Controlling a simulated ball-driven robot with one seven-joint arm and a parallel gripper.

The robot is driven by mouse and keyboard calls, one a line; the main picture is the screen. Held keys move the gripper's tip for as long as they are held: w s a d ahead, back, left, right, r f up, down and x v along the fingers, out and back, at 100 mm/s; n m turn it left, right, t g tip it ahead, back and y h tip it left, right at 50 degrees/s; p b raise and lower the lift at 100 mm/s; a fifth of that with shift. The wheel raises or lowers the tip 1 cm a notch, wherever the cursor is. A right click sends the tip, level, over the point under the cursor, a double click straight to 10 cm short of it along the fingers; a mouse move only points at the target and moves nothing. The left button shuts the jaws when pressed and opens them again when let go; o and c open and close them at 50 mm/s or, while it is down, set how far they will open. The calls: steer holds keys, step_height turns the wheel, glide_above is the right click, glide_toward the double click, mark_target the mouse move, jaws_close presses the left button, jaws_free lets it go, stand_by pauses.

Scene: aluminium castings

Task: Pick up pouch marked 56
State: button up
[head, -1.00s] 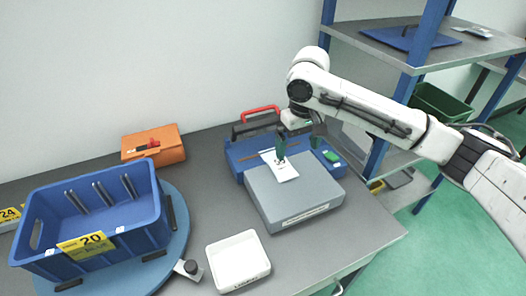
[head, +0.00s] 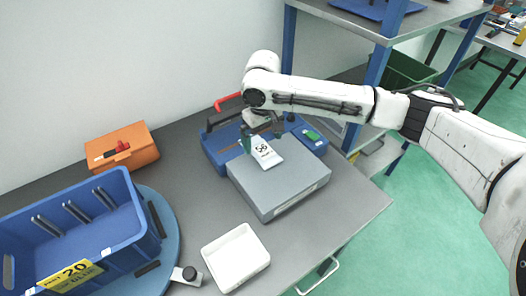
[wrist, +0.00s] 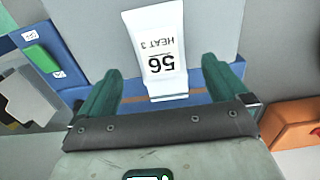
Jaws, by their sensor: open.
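The white pouch marked 56 (head: 264,153) lies on top of the grey box (head: 281,186), near its far left edge. In the wrist view the pouch (wrist: 156,50) shows "56" and "HEAT 3" upside down, and its near end lies between my two green fingers. My gripper (wrist: 158,88) is open, with one finger on each side of the pouch and a gap to both. In the head view my gripper (head: 262,143) is at the far end of the pouch. I cannot tell its exact height above the box.
A blue case (head: 216,150) with a green item (head: 312,134) lies behind the grey box. A white tray (head: 235,258) stands in front. The blue crate labelled 20 (head: 130,205) and an orange case (head: 125,147) are at left. Shelving with blue posts (head: 378,62) stands at right.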

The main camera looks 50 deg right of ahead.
mark_target(263, 150)
steer(key=shift+s+a+f+p, duration=0.15)
steer(key=shift+f+p, duration=0.15)
steer(key=shift+f, duration=1.6)
steer(key=shift+c, duration=0.4)
steer(key=c, duration=1.2)
steer(key=shift+r, duration=0.1)
